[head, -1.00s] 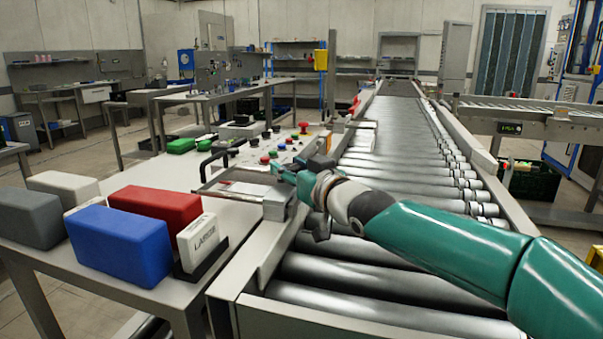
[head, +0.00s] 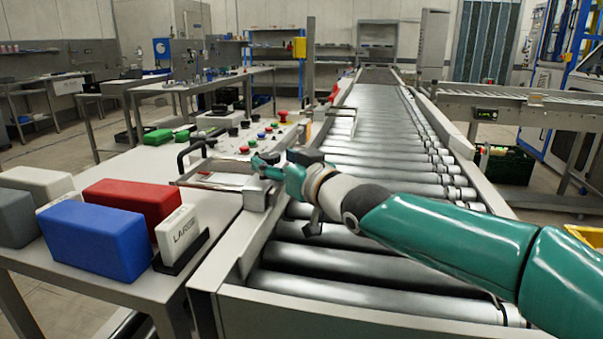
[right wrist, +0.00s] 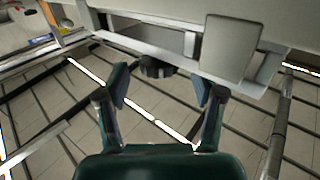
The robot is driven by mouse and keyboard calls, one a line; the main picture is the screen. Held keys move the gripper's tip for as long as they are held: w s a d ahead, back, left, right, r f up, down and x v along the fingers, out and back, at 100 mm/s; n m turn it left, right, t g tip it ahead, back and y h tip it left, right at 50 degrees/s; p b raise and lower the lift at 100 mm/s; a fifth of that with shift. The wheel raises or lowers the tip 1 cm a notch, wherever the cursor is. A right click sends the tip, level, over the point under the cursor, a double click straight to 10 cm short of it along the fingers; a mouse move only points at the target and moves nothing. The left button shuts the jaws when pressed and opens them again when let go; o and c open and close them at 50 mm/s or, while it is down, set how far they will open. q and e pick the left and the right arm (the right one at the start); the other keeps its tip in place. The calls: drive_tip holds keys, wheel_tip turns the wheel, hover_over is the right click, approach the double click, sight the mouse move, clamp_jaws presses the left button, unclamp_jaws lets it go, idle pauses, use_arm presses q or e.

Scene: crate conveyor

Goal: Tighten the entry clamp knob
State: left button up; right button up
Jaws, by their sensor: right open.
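The dark round entry clamp knob (right wrist: 157,66) shows in the right wrist view, under the edge of a pale metal rail. It lies just beyond my right gripper (right wrist: 160,86), roughly between its two spread fingertips, and no contact shows. In the head view my right gripper (head: 265,166) reaches in from the right over the rollers, beside a grey metal block (head: 257,194) at the conveyor's left rail. I cannot make out the knob in the head view. My left gripper is not in view.
The roller conveyor (head: 373,148) runs away to the back. Left of it is a bench with a blue block (head: 95,240), a red block (head: 133,198), a white LARGE block (head: 179,232) and black handles. A button panel (head: 262,138) stands behind my gripper.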

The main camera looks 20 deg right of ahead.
drive_tip(key=v, duration=0.9)
drive_tip(key=shift+r, duration=0.1)
